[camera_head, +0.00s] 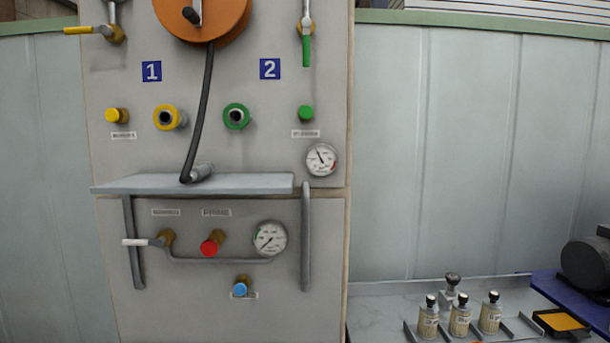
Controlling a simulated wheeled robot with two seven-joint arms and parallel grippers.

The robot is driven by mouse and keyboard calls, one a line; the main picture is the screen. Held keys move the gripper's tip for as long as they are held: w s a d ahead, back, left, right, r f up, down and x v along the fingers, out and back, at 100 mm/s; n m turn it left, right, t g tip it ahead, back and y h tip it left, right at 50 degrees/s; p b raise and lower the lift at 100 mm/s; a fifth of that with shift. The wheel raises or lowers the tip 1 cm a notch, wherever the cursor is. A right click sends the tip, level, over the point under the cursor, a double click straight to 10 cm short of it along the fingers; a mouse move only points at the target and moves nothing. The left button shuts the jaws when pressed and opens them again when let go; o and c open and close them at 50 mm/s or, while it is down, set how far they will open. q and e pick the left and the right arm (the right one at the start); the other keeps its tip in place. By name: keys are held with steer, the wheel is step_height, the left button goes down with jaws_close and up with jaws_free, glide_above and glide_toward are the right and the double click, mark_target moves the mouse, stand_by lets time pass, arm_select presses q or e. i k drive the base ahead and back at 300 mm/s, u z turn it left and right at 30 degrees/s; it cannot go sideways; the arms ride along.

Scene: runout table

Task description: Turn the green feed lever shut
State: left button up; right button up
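The green feed lever (306,50) is at the upper right of the grey panel, beside the blue number 2 sign. Its green handle hangs straight down from a metal valve fitting. A yellow lever (79,30) at the upper left lies level, pointing left, near the number 1 sign. A round green knob (305,113) sits below the green lever. A green-ringed socket (236,116) is left of that knob. Neither of my grippers is in view.
A grey shelf (240,184) juts from the panel, with a black hose (201,115) ending on it. A vertical bar (306,240) stands at the lower right. Small bottles (460,320) stand on a side table at the right. The space before the green lever looks clear.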

mark_target(306, 22)
steer(key=z, duration=1.05)
steer(key=k, duration=0.45)
steer(key=z, duration=0.15)
